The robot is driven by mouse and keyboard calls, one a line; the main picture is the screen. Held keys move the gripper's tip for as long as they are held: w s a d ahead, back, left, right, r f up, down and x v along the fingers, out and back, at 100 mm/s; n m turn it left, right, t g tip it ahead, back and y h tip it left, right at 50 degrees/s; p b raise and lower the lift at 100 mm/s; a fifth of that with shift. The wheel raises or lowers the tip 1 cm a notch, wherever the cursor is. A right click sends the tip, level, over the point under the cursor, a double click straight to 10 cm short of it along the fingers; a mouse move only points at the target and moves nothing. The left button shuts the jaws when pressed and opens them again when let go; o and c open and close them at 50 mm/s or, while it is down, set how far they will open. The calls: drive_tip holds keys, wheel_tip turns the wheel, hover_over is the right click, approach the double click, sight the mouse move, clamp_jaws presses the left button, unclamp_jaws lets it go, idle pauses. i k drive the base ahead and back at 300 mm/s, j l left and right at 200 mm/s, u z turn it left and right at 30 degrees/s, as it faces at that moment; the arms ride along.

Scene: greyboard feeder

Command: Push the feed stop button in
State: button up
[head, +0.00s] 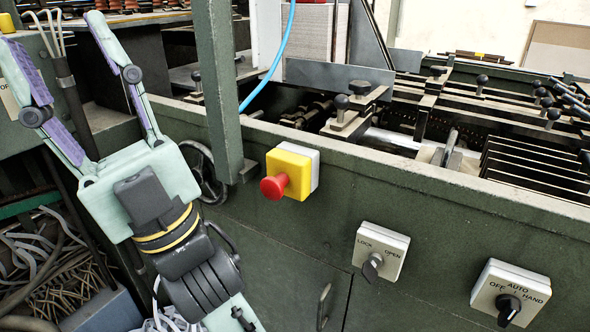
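A red mushroom button (273,188) stands out from a yellow box (292,170) with a pale back, fixed to the green machine front in the middle of the head view. No name can be read on it. My gripper (50,25) is in the left part of the view, with its two fingers spread wide and pointing up and away. It is open, with nothing held between the fingers. It is to the left of the red button and apart from it in the picture. The button is in full view, and nothing covers it.
A green upright post (217,85) and a dark handwheel (203,172) are just left of the button. A blue hose (271,65) hangs above. Loose strips lie at lower left.

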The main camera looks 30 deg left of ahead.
sight(272, 187)
drive_tip(key=k+l+u, duration=0.35)
drive_tip(key=l, duration=0.15)
drive_tip(key=k+l+u, duration=0.3)
drive_tip(key=k+l, duration=0.1)
